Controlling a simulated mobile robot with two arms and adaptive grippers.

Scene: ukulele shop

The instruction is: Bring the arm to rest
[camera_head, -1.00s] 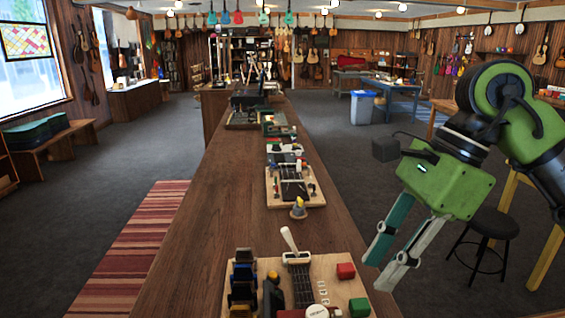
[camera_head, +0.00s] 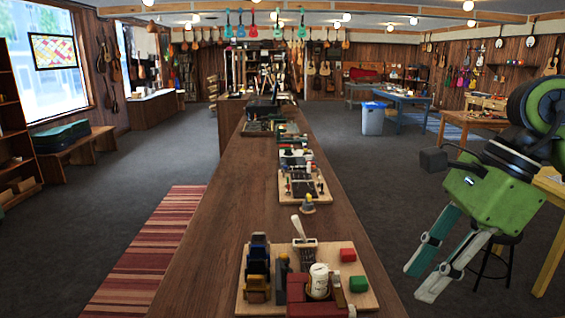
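My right gripper (camera_head: 421,284), green with one teal and one pale finger, hangs at the right of the view. Its fingers point down and to the left, apart at the tips, with nothing between them. It is beside the right edge of the long wooden counter (camera_head: 218,255), over the dark floor in the picture, touching nothing that I can see. My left gripper and arm are not in view.
A board (camera_head: 366,297) on the near counter holds red and green blocks, a white jar (camera_head: 319,281) and dark blue-and-yellow parts. More boards (camera_head: 287,198) stand farther along. A dark stool (camera_head: 497,262) and yellow table leg are behind my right arm.

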